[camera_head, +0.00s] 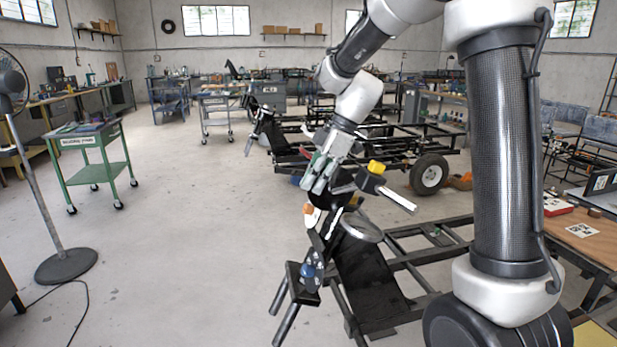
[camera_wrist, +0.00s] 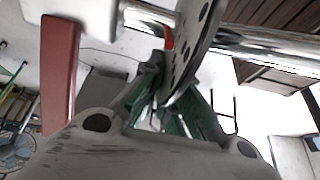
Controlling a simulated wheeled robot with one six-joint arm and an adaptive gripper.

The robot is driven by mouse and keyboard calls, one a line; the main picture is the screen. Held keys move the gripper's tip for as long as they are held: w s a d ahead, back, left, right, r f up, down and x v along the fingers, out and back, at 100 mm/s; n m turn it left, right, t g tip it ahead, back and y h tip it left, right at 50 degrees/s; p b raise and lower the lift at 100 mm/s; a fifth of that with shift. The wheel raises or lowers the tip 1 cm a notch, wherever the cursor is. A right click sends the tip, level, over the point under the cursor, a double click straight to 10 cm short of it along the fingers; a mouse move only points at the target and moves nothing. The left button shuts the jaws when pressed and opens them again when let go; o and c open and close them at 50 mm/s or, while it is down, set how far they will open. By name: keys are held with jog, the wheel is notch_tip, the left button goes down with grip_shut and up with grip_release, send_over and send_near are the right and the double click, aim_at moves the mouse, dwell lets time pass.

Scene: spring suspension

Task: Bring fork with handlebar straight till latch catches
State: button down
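The dark fork assembly (camera_head: 322,252) stands tilted at the front of a black frame, with two dark legs (camera_head: 283,322) pointing down and left. A bright bar end, apparently the handlebar (camera_head: 400,200), sticks out to the right beside a yellow-topped block (camera_head: 375,168). My gripper (camera_head: 312,184) is at the upper part of this assembly. In the wrist view, its green fingers (camera_wrist: 180,112) reach up toward a perforated disc (camera_wrist: 196,42) and a chrome bar (camera_wrist: 265,48). Whether they touch or grip anything is unclear. I cannot make out the latch.
The black frame (camera_head: 408,262) extends to the right, and another wheeled chassis (camera_head: 390,150) stands behind. A green cart (camera_head: 88,140) and a fan (camera_head: 66,265) stand left. A bench (camera_head: 585,245) is at right. Open floor lies left of the fork.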

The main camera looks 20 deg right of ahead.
jog(key=shift+s+d+f+n, duration=0.15)
jog(key=shift+s+d+n, duration=0.1)
jog(key=shift+s+n, duration=0.2)
jog(key=shift+s, duration=0.1)
jog(key=c, duration=1.7)
grip_release()
jog(key=v, duration=1.2)
jog(key=shift+d, duration=0.1)
